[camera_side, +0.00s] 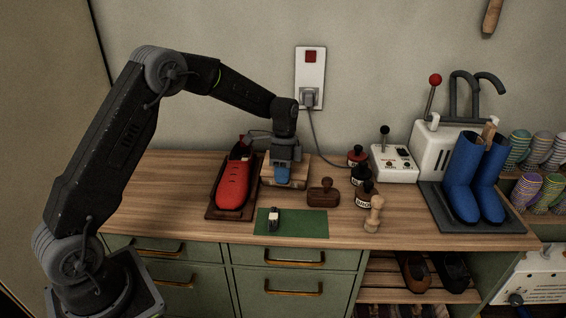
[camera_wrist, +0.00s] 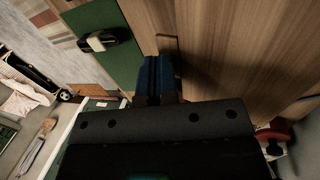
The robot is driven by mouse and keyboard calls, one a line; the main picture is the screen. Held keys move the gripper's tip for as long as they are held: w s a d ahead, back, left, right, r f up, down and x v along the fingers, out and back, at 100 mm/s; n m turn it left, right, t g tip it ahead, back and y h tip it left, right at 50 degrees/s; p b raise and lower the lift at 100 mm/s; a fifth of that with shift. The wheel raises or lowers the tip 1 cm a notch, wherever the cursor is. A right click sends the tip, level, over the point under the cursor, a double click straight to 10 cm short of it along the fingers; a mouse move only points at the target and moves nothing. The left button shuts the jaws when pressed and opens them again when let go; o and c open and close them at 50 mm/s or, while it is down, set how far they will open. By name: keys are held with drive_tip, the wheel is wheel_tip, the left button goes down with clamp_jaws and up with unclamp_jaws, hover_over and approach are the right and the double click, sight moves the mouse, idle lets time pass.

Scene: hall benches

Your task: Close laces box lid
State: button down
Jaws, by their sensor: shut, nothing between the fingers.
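A small wooden box (camera_side: 299,183), which looks like the laces box, sits at the back of the bench, right of the red shoe. My gripper (camera_side: 283,178) points down over it, its blue fingers shut and empty. The arm and fingers hide much of the box, so I cannot tell how far its lid is open or whether the fingers touch it. In the wrist view the shut blue fingers (camera_wrist: 158,72) are in the middle, with a thin wooden edge (camera_wrist: 168,44) just beyond them.
A red shoe (camera_side: 233,184) stands close on the left. A wooden stamp (camera_side: 323,192) and dark bottles (camera_side: 362,176) stand on the right. A green mat (camera_side: 300,224) with a small dark tool (camera_side: 273,219) lies in front. Blue boots (camera_side: 464,180) stand far right.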

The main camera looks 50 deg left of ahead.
drive_tip(key=shift+r, duration=0.1)
wheel_tip(320, 180, up, 14)
drive_tip(key=f, duration=0.1)
drive_tip(key=s+d+r+n+t, duration=0.2)
drive_tip(key=s+d+r, duration=0.1)
drive_tip(key=s+r, duration=0.25)
drive_tip(key=s+d+n+t+y, duration=0.1)
drive_tip(key=s+d+n+t, duration=0.1)
drive_tip(key=s, duration=0.9)
drive_tip(key=s+d+f+n+t, duration=0.1)
drive_tip(key=s+d+n+t, duration=0.1)
drive_tip(key=s+n, duration=0.4)
drive_tip(key=s+t, duration=0.1)
drive_tip(key=s, duration=0.4)
drive_tip(key=shift+d+t+y, duration=0.35)
drive_tip(key=shift+t+y, duration=0.05)
